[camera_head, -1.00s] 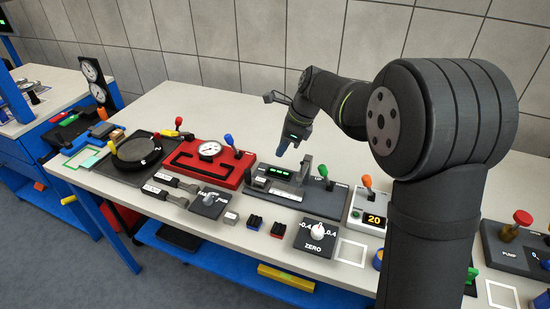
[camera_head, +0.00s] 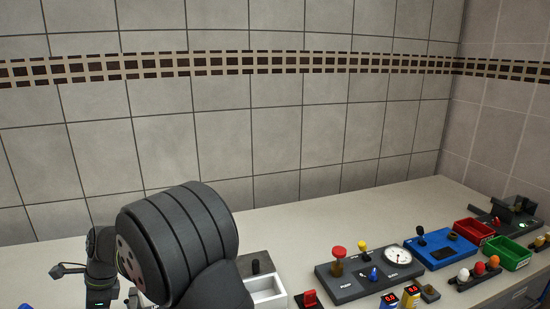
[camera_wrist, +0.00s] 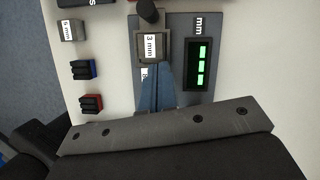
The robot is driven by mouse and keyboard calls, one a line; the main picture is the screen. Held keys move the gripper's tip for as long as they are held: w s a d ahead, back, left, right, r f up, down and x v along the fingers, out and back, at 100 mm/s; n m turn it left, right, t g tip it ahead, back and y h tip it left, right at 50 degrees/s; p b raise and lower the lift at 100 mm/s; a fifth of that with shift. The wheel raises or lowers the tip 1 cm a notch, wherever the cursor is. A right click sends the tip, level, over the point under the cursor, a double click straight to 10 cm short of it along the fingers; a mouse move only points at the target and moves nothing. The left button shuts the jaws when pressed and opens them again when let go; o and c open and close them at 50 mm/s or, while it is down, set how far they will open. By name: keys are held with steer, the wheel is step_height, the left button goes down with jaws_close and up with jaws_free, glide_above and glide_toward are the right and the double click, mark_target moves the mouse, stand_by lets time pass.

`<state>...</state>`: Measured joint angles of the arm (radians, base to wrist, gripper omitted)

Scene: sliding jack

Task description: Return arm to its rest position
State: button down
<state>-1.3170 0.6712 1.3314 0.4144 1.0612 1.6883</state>
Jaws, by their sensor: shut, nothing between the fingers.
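My gripper (camera_wrist: 154,72) shows in the wrist view as two blue fingers shut together with nothing between them. Its tips are by a grey block marked "3 mm" (camera_wrist: 151,47), which is on a dark grey device plate (camera_wrist: 174,24). I cannot tell whether the tips touch the block. A display with green bars (camera_wrist: 199,65) is on the right of the plate. In the head view, my folded arm is at the lower left, and the gripper's fingers are cut off below the frame.
In the wrist view, a small grey block (camera_wrist: 71,30), a blue-based block (camera_wrist: 83,69) and a red-based block (camera_wrist: 91,103) lie left of the plate. In the head view, a gauge panel (camera_head: 345,289), a blue panel (camera_head: 440,250), a red bin (camera_head: 473,231) and a green bin (camera_head: 509,254) stand on the pale bench (camera_head: 330,222).

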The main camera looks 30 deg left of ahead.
steer(key=s+a+f, duration=0.1)
steer(key=s+f, duration=0.1)
steer(key=shift+s+a+f, duration=0.1)
steer(key=shift+s+a, duration=0.7)
steer(key=shift+s, duration=0.25)
